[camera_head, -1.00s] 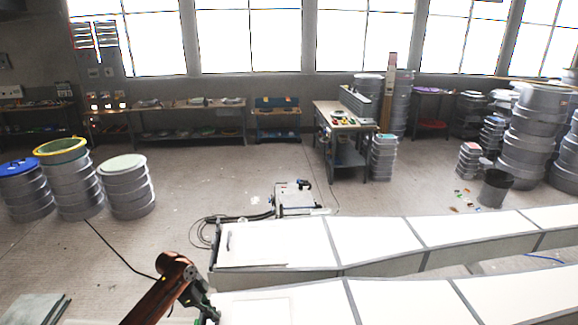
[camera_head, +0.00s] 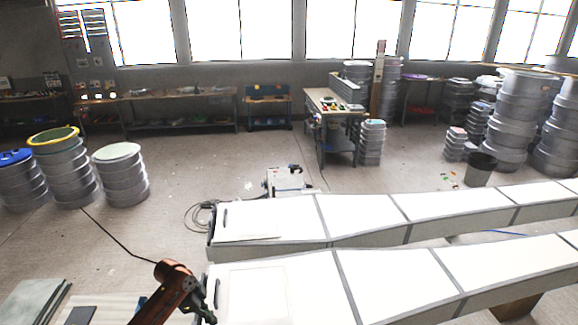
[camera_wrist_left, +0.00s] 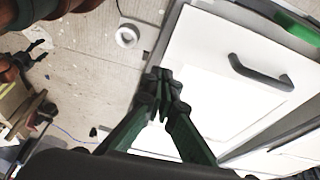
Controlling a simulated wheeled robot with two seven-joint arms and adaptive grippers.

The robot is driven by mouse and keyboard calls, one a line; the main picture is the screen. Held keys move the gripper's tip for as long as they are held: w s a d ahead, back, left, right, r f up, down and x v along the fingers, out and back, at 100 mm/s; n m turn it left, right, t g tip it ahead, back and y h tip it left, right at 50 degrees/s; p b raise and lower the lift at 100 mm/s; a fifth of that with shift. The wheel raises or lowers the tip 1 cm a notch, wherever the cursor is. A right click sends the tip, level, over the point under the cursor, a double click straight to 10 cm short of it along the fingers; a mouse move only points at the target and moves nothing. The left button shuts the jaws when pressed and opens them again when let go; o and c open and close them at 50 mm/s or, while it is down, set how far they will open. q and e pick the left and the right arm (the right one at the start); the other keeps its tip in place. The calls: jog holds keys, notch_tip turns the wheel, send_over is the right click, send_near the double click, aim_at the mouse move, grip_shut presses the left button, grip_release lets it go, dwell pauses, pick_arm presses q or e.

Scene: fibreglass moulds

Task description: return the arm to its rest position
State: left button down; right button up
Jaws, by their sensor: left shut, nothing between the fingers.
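My left arm, brown-orange, comes in at the bottom of the head view. Its dark gripper (camera_head: 210,302) is at the near left end of the nearer long white mould (camera_head: 300,290). In the left wrist view the green and black fingers of the left gripper (camera_wrist_left: 163,84) meet at their tips, with nothing between them. The white surface of a mould with a black handle (camera_wrist_left: 262,74) lies beyond the fingers, apparently apart from them. My right gripper does not show clearly in any view.
A second long white mould (camera_head: 360,212) lies behind the nearer one. Stacked drums (camera_head: 64,170) stand at the left, and a panel (camera_head: 32,303) lies at bottom left. A workbench (camera_head: 333,105) stands at the back. The floor between them is mostly open.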

pick_arm(q)
jog(key=s+d+f+n+t, duration=0.1)
jog(key=s+d+f+n, duration=0.15)
jog(key=s+f, duration=0.55)
jog(key=s+d+f+n+t, duration=0.1)
jog(key=s+f+n, duration=0.35)
jog(key=s, duration=0.65)
jog(key=s+a+r+n+t+y, duration=0.1)
jog(key=s+a+r+n+y, duration=0.1)
jog(key=s+a+n, duration=0.6)
jog(key=s+a+r+n+y, duration=0.1)
jog(key=s+a+r+y, duration=0.2)
jog(key=s, duration=0.9)
notch_tip(320, 180, down, 36)
jog(key=g+b, duration=0.1)
jog(key=b, duration=0.7)
jog(key=s+f+b, duration=0.3)
jog(key=s+f, duration=0.7)
jog(key=f, duration=0.4)
jog(key=s+f+m+g+h+b, duration=0.1)
jog(key=s+f+b, duration=0.3)
jog(key=s+f, duration=0.6)
notch_tip(320, 180, down, 4)
jog(key=shift+s+d+r, duration=0.1)
jog(key=shift+s+d, duration=0.15)
jog(key=shift+d, duration=0.05)
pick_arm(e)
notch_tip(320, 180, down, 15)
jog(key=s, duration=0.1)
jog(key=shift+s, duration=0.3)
